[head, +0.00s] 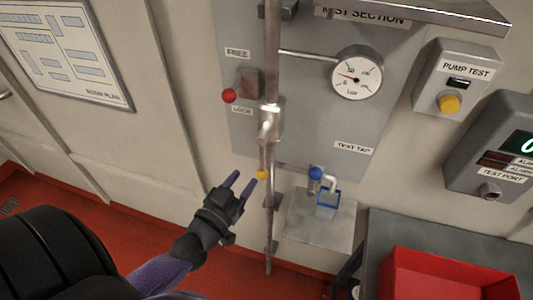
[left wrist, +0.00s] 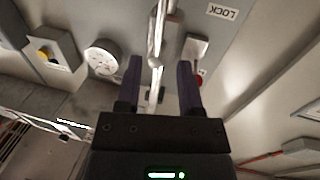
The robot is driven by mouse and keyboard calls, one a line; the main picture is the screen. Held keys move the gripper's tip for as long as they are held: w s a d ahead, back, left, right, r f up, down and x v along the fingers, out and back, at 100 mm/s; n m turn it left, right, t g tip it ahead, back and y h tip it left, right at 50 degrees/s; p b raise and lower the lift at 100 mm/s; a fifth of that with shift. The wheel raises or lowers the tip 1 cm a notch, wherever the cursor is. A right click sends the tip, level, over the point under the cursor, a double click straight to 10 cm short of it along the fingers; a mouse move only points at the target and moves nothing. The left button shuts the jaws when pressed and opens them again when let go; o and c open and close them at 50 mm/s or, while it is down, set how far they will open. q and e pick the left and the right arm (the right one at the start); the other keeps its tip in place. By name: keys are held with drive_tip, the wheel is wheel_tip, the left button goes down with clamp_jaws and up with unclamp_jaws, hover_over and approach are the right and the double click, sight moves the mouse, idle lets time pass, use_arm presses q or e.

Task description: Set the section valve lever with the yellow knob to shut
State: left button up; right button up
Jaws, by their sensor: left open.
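The yellow knob (head: 262,175) is at the lower end of the section valve lever, which hangs down along the vertical pipe (head: 268,215) below the metal valve body (head: 268,122). My left gripper (head: 243,180) is open and empty, with its fingertips just left of the yellow knob in the head view. In the left wrist view the pipe and valve body (left wrist: 155,48) show between the two spread fingers (left wrist: 160,78); I cannot tell the depth gap. The yellow knob is not clear in that view. My right gripper is not in view.
A red knob (head: 229,96) sits left of the valve between FREE and LOCK labels. A gauge (head: 357,73) and a blue-knobbed test tap (head: 316,173) are right of the pipe. A red tray (head: 440,278) stands lower right. A metal ledge (head: 430,15) juts out above.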

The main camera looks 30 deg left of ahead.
sight(261, 157)
use_arm(q)
drive_tip(key=w, duration=0.8)
drive_tip(key=shift+w+a, duration=0.15)
drive_tip(key=shift+w, duration=0.2)
drive_tip(key=shift+c, duration=0.2)
clamp_jaws()
idle(0.7)
